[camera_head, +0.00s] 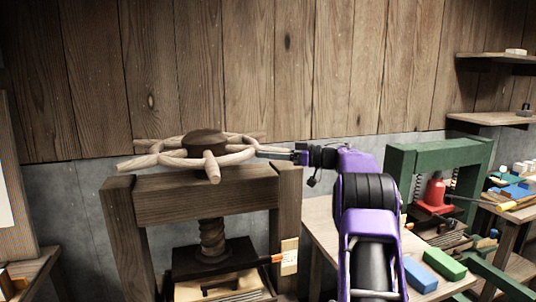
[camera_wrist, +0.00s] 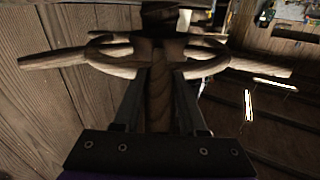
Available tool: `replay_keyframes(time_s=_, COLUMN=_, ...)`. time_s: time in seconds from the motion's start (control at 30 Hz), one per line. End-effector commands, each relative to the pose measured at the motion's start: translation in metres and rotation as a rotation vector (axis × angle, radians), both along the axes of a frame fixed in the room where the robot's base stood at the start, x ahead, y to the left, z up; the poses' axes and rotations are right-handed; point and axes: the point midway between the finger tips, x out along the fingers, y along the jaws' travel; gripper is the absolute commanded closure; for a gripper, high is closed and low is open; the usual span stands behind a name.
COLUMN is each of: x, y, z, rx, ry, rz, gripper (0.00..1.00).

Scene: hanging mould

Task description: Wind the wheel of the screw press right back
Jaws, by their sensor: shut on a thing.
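The screw press (camera_head: 204,205) stands at the centre left in the head view, with a dark wooden frame. Its pale wooden wheel (camera_head: 212,163) lies flat on top, with a dark hub (camera_head: 204,143) and spokes that stick out past the rim. A thick wooden screw (camera_head: 213,240) runs down from the crossbeam to a dark plate. My gripper (camera_head: 262,154) reaches in from the right and is shut on the wheel at its right side. In the wrist view the wheel (camera_wrist: 115,66) lies ahead, with a spoke (camera_wrist: 160,95) running between my two fingers.
A green press frame (camera_head: 435,152) with a red jack (camera_head: 434,192) stands on the right. Blue and green blocks (camera_head: 443,264) lie on a bench nearby. A plank wall (camera_head: 230,70) rises close behind the wheel. Shelves (camera_head: 492,118) hang at the upper right.

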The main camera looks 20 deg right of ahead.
Motion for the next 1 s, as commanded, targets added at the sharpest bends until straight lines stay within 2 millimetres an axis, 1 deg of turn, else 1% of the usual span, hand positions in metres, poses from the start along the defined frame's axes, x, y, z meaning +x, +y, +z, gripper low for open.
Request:
replay_keyframes(time_s=0.03, x=0.000, y=0.000, z=-0.015, rx=-0.003, ry=0.026, rz=0.005, gripper=1.00)
replay_keyframes(time_s=0.2, x=0.000, y=0.000, z=-0.015, rx=-0.003, ry=0.026, rz=0.005, gripper=1.00)
replay_keyframes(time_s=0.23, x=0.000, y=0.000, z=-0.015, rx=-0.003, ry=0.026, rz=0.005, gripper=0.57)
replay_keyframes(time_s=0.37, x=0.000, y=0.000, z=-0.013, rx=-0.003, ry=0.022, rz=0.004, gripper=0.34)
replay_keyframes(time_s=0.4, x=0.000, y=0.000, z=-0.012, rx=-0.003, ry=0.021, rz=0.004, gripper=0.31)
replay_keyframes(time_s=0.67, x=0.000, y=0.000, z=-0.008, rx=-0.003, ry=0.015, rz=0.003, gripper=0.31)
replay_keyframes(time_s=0.77, x=-0.002, y=-0.004, z=-0.008, rx=-0.004, ry=0.014, rz=0.001, gripper=0.31)
replay_keyframes(time_s=0.87, x=-0.008, y=-0.015, z=-0.008, rx=-0.004, ry=0.014, rz=-0.001, gripper=0.31)
replay_keyframes(time_s=0.97, x=-0.019, y=-0.032, z=-0.008, rx=-0.005, ry=0.014, rz=-0.002, gripper=0.31)
replay_keyframes(time_s=1.0, x=-0.024, y=-0.040, z=-0.008, rx=-0.005, ry=0.014, rz=-0.002, gripper=0.31)
